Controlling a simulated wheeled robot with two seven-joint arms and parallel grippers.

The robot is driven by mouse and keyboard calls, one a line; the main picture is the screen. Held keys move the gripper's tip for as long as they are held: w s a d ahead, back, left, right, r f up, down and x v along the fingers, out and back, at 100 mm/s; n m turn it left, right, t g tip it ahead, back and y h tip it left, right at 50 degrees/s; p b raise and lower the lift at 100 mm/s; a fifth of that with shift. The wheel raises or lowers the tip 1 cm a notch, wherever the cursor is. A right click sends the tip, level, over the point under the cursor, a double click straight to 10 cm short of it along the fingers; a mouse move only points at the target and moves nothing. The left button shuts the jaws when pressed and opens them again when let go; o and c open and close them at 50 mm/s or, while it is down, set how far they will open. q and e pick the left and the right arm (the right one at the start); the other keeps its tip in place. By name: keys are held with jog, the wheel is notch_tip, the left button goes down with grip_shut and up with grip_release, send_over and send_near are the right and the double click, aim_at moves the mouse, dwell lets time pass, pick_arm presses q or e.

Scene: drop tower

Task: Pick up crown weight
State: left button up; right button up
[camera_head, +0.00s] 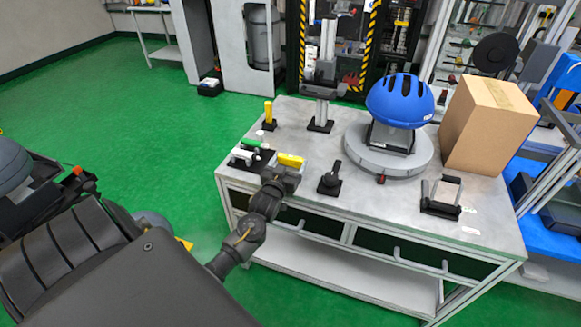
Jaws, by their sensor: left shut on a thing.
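My left gripper (287,168) is at the front left edge of the grey workbench (465,205). It is shut on a yellow block (291,160), which shows just beyond the gripper's end; the fingers are mostly hidden by the wrist. I cannot tell for sure whether this block is the crown weight. A blue helmet (400,100) sits on a stand on the round grey base (412,160). My right gripper is not in view.
A small black stand (330,180) is just right of my left gripper. Green and white items (246,152) lie to its left, with a yellow upright piece (268,112) behind. A cardboard box (488,125) and a black-based frame (441,197) are on the right.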

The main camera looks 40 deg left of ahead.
pick_arm(q)
jog(key=c, duration=0.7)
jog(key=shift+r, duration=0.1)
jog(key=shift+c, duration=0.6)
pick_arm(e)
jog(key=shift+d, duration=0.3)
pick_arm(q)
jog(key=shift+r, duration=0.1)
